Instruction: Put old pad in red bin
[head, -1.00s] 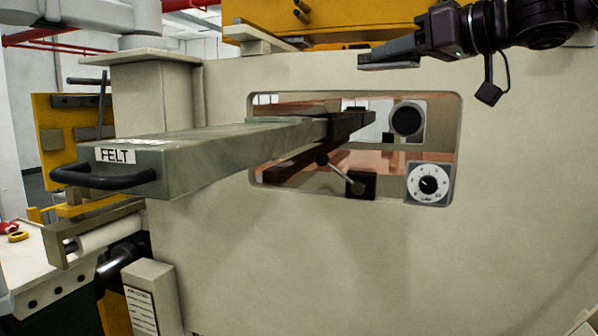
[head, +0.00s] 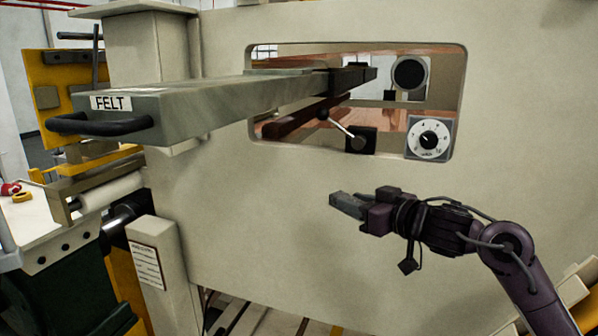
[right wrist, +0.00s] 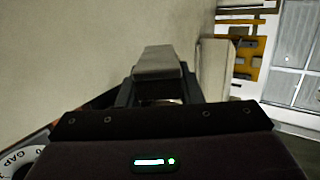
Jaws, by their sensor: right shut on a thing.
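My right gripper (head: 366,210) is in front of the beige machine panel, below the window and its dial. It is shut on a small grey block (head: 346,204), which looks like the old pad. The block sticks out past the jaws toward the left. In the right wrist view the grey pad (right wrist: 160,62) shows between the two dark fingers (right wrist: 160,88), close to the beige panel. I see no red bin in these views. My left gripper is not in view.
A long grey FELT drawer (head: 190,105) with a black handle juts out left from the panel window. A beige box (head: 155,265) with a label stands at lower left. A white-topped bench (head: 35,225) is at far left. The panel (head: 260,220) has clear space before it.

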